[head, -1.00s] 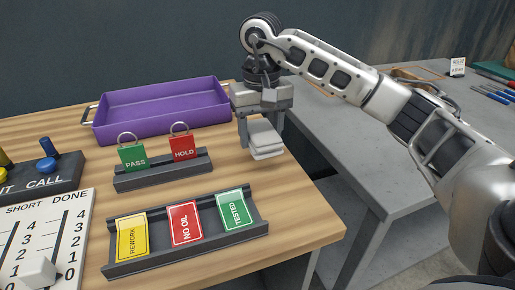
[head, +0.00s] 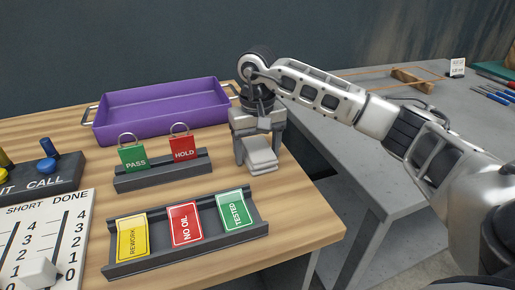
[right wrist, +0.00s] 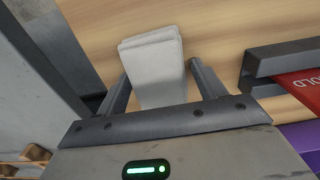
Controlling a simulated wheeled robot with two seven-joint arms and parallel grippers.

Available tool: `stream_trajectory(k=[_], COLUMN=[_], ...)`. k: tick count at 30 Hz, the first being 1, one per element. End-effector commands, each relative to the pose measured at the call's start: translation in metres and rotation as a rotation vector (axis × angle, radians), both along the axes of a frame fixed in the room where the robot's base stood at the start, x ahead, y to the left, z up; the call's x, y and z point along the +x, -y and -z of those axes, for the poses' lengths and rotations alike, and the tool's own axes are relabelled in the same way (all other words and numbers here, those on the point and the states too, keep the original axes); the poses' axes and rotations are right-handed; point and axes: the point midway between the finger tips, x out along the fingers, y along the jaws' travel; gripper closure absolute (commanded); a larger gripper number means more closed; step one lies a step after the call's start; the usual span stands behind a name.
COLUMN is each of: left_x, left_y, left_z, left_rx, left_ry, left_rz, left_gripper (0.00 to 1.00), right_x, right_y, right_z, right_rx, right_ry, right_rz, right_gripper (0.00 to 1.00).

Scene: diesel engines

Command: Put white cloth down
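The white cloth (head: 260,157) is a thick folded pad. It is between the fingers of my right gripper (head: 259,150), over the right part of the wooden bench top (head: 300,205), right of the tag rack. In the right wrist view the cloth (right wrist: 154,72) lies lengthwise between the two fingers of the gripper (right wrist: 158,70), their tips close at its sides. I cannot tell whether the cloth's underside touches the wood. My left gripper is not in view.
A purple tray (head: 160,111) stands behind. A rack (head: 165,173) with PASS and HOLD tags is left of the cloth. A card holder (head: 185,245) is in front. A grey table (head: 375,150) stands to the right. Bare wood lies between card holder and right edge.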

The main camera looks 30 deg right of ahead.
Motion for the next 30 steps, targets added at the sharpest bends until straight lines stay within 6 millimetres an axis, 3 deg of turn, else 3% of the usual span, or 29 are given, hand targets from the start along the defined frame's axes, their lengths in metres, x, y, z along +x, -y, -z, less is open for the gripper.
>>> stream_trajectory(k=[8,13,24,30], left_x=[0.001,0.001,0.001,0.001], left_y=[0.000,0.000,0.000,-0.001], left_z=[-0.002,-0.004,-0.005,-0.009], left_rx=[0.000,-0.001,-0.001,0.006], left_ry=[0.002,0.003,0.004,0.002], left_rz=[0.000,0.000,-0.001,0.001], left_gripper=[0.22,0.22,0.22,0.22], right_x=[0.000,0.000,0.001,0.000], right_y=[0.000,0.000,0.000,0.000], right_z=[0.000,-0.011,-0.087,-0.118], right_rx=[-0.001,0.000,0.000,-0.001], right_ry=[-0.001,0.001,0.004,0.001], right_rz=[0.000,0.001,0.000,0.000], right_gripper=[0.22,0.22,0.22,0.22])
